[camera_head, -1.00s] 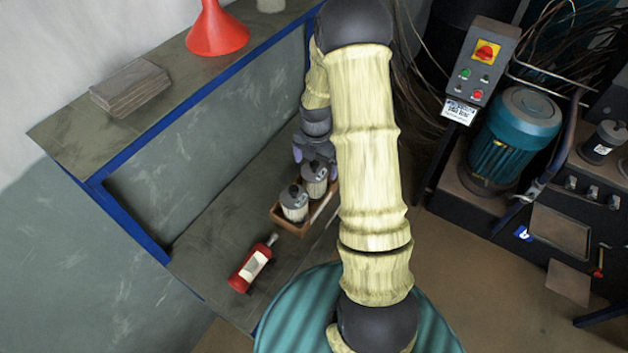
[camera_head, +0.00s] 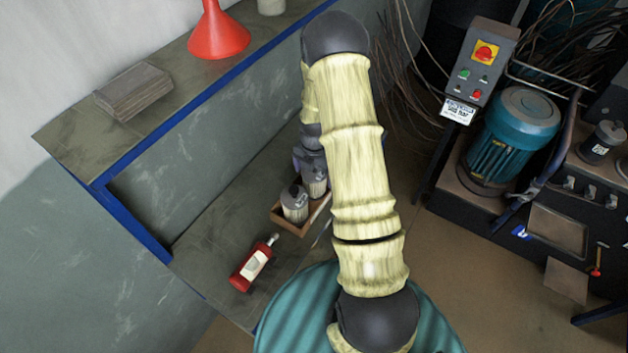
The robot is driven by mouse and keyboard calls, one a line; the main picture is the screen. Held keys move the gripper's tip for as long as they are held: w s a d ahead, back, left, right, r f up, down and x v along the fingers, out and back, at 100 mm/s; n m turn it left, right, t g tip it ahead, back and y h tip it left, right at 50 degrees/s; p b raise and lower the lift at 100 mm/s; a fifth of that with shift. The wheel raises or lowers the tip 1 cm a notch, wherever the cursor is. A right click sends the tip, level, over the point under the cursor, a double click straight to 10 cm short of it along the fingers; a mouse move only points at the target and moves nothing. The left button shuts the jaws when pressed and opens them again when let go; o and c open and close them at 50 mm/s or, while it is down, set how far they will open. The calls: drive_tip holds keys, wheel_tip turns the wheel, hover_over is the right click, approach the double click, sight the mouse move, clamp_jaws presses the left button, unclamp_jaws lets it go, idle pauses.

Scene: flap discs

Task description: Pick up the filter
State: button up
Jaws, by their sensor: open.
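Two grey canister filters with dark tops stand upright in a small wooden tray (camera_head: 287,226) on the lower bench shelf. The front filter (camera_head: 294,207) shows clearly. The rear filter (camera_head: 316,184) is partly covered by my arm and gripper. My gripper (camera_head: 308,163) is open at the rear filter's top. Its fingertips are small and partly hidden, so I cannot tell whether they touch it. Another similar canister (camera_head: 602,143) stands on the machine at the right.
A red bottle (camera_head: 252,266) lies on the shelf in front of the tray. The upper shelf, with a blue edge (camera_head: 137,236), holds a red funnel (camera_head: 217,35) and a grey stack (camera_head: 133,91). A teal motor (camera_head: 514,140) stands at the right.

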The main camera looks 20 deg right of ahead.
drive_tip(key=c, duration=1.2)
drive_tip(key=shift+r, duration=0.1)
wheel_tip(320, 180, up, 10)
drive_tip(key=shift+f+b, duration=0.1)
drive_tip(key=shift+b, duration=0.5)
